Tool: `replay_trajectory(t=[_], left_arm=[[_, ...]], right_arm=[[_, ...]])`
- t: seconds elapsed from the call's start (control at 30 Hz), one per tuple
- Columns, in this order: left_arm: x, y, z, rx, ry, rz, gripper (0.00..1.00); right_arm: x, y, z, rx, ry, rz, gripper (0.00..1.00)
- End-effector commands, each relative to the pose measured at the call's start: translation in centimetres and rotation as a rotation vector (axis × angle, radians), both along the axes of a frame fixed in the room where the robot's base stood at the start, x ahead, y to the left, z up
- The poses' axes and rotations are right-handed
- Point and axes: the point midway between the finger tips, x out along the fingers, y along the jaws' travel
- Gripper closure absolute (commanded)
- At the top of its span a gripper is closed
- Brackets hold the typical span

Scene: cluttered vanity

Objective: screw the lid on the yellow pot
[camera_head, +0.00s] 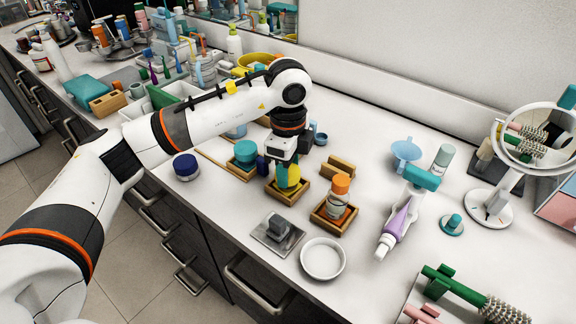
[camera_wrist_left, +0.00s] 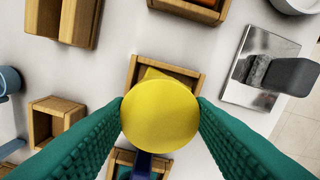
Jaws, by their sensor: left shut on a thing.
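My left gripper (camera_head: 287,172) points down over a small wooden box (camera_head: 288,196) near the middle of the counter. In the left wrist view, its green fingers (camera_wrist_left: 160,115) are shut on the sides of a round yellow lid (camera_wrist_left: 160,117), seen face-on. More yellow, seemingly the yellow pot (camera_wrist_left: 150,74), shows just past the lid's edge inside the wooden box. The lid hides most of the pot, so I cannot tell whether the two touch or are threaded together. In the head view the fingers partly cover the yellow. My right gripper is not in view.
An orange-capped jar (camera_head: 340,186) in another wooden box stands close right. A metal plate with a grey piece (camera_head: 277,230) and a white dish (camera_head: 323,260) lie in front. A teal-lidded jar (camera_head: 245,152) is to the left. A purple tube (camera_head: 396,224) and round mirror (camera_head: 540,140) stand farther right.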

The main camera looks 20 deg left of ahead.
Motion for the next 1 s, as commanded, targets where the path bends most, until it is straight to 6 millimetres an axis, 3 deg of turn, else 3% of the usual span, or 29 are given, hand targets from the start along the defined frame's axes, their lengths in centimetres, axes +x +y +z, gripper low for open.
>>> replay_trajectory(t=[0.3, 0.6, 0.63, 0.7, 0.77, 0.97, 1.0], left_arm=[[-0.1, 0.0, -0.3, 0.003, 0.004, -0.347, 0.84], [-0.2, 0.0, -0.3, 0.003, 0.006, -0.394, 0.84], [-0.2, 0.0, -0.3, 0.003, 0.006, -0.394, 0.48], [-0.1, 0.0, -0.2, 0.003, 0.005, -0.393, 0.37], [-0.1, 0.0, -0.2, 0.003, 0.005, -0.393, 0.28], [-0.1, 0.0, -0.1, 0.003, 0.003, -0.392, 0.28], [-0.1, 0.0, -0.1, 0.003, 0.003, -0.392, 0.21]], right_arm=[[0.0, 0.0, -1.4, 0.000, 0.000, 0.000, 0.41], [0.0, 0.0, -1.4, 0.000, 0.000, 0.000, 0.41], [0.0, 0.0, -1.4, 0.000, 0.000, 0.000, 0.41], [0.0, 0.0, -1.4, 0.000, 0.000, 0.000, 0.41], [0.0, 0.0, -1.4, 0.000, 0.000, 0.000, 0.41], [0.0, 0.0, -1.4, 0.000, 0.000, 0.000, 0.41], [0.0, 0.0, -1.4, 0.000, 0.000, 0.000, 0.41]])
